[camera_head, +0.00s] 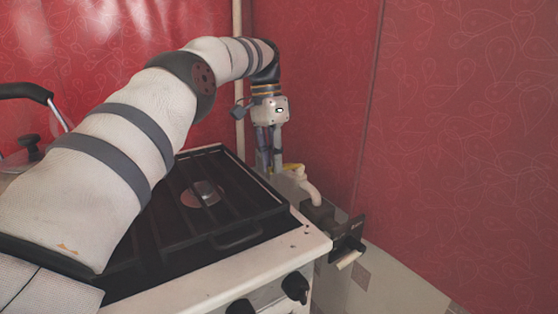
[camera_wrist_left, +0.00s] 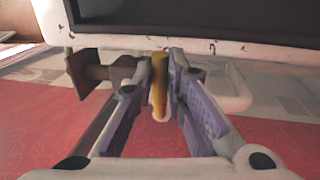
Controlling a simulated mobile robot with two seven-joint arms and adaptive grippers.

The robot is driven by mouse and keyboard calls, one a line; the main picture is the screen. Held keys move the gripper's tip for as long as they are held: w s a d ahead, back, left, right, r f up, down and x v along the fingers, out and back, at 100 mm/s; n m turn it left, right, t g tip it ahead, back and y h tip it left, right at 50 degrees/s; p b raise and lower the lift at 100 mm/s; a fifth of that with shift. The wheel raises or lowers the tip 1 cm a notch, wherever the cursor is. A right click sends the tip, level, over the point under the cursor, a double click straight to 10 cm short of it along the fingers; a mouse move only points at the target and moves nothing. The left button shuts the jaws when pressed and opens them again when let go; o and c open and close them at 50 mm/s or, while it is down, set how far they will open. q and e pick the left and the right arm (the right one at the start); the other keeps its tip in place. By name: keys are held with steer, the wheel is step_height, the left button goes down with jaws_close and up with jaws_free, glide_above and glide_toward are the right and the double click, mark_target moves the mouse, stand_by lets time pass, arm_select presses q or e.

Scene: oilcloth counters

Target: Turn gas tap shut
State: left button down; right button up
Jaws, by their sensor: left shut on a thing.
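The gas tap's yellow handle (camera_head: 293,167) shows as a small yellow piece behind the stove's back right corner, beside a pale bent pipe (camera_head: 309,187). My left gripper (camera_head: 270,166) reaches down there from above. In the left wrist view the yellow handle (camera_wrist_left: 160,72) stands between the two fingers of the left gripper (camera_wrist_left: 161,85), which is shut on it. The pale pipe (camera_wrist_left: 236,100) curves to the right of the fingers there. The tap's body is mostly hidden by the fingers. My right gripper is in neither view.
The stove (camera_head: 312,243) with a black grate (camera_head: 235,192) lies under my left arm. A dark fitting (camera_head: 350,240) sticks out at its right side. A red wall (camera_head: 460,120) closes the back and right. A kettle (camera_head: 25,92) stands at the left edge.

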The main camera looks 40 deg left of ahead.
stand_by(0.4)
arm_select(q)
steer(key=c, duration=1.6)
jaws_free()
